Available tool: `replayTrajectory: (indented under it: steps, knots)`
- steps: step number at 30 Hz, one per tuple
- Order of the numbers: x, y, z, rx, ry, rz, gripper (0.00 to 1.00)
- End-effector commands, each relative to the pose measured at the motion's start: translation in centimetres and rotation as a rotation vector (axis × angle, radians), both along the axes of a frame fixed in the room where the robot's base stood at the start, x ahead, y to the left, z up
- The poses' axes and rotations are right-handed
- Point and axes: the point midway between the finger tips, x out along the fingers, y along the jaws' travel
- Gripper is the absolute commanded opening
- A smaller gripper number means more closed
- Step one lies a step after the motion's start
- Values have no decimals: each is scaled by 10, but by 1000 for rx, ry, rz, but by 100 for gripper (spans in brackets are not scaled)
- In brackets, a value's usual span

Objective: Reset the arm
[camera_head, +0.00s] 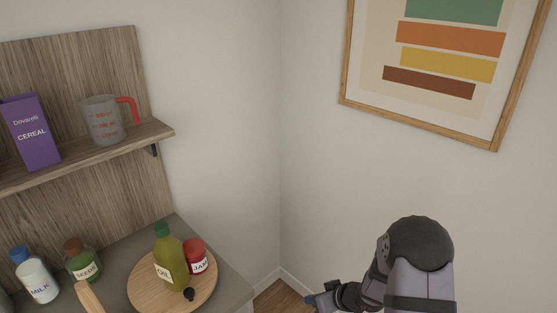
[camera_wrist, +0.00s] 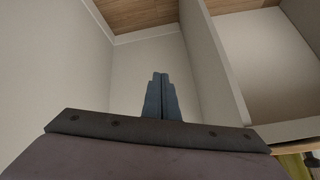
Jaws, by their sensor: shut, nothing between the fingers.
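My gripper (camera_wrist: 159,78) shows in the wrist view with its two dark fingers together and nothing between them. It points toward the bare wall corner and wooden floor. In the head view my arm is at the lower right, clear of the counter, and the gripper end (camera_head: 312,299) is partly visible at the bottom edge, to the right of the counter.
The counter (camera_head: 225,274) holds a round wooden board (camera_head: 143,291) with an oil bottle (camera_head: 170,257) and a jam jar (camera_head: 195,256). Seeds (camera_head: 84,264) and milk (camera_head: 37,279) stand left. A shelf (camera_head: 105,148) holds a cereal box (camera_head: 31,131) and a measuring jug (camera_head: 101,121).

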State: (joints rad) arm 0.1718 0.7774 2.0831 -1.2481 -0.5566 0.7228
Motion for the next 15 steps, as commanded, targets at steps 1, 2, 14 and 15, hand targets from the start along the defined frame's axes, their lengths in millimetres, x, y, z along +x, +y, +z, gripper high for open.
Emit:
replayTrajectory:
  steps: [1,2,14,15]
  knots:
    - [-11,-22,-16,-98,38,-30,0]
    - [-18,-36,-24,-156,63,-45,0]
    - [-210,-134,-6,-586,702,-211,0]
    - [-233,-128,8,-575,776,-235,0]
